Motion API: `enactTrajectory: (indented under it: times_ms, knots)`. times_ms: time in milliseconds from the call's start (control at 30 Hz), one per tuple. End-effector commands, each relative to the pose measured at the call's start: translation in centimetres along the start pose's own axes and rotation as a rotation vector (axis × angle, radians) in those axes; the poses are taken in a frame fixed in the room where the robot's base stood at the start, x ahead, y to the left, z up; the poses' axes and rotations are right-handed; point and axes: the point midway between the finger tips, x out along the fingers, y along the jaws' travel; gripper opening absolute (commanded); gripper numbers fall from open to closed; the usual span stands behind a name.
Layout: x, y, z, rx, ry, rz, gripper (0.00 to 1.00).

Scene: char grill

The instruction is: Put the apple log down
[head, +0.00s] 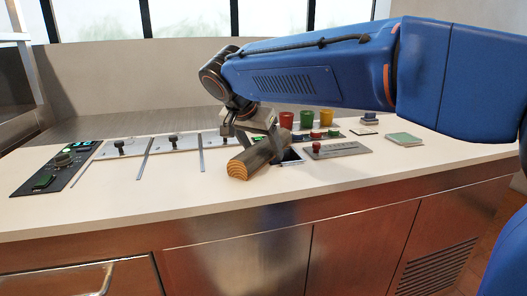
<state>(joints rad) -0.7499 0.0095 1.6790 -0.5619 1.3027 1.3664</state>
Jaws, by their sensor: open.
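The apple log (241,166) is a short brown log with a pale, ringed cut end facing the front left. It lies on the white counter (140,208), slanting back to the right. My gripper (257,143) is at the log's back part, with its fingers pointing down around or just over it. The jaws are open. The arm comes in from the right, and the wrist hides part of the counter behind. The far end of the log is partly hidden by the fingers.
A dark control panel (55,168) and several lever plates stand to the left. A plate with a red knob (337,149) and a green pad (404,139) lie right. The front left counter is clear.

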Motion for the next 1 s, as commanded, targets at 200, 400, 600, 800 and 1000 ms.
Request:
enactTrajectory:
  times_ms: [200, 400, 600, 800, 1000]
  knots:
    - [0.0, 0.0, 0.0, 0.0, 0.0, 0.0, 0.54]
    - [-0.1, 0.0, 0.0, 0.0, 0.001, -0.001, 0.06]
    - [-0.1, 0.0, -0.1, 0.0, 0.001, -0.001, 0.05]
    - [-1.4, -0.1, -0.9, 0.002, 0.001, -0.003, 0.05]
    - [-4.4, -0.1, -2.8, 0.002, 0.001, -0.004, 0.05]
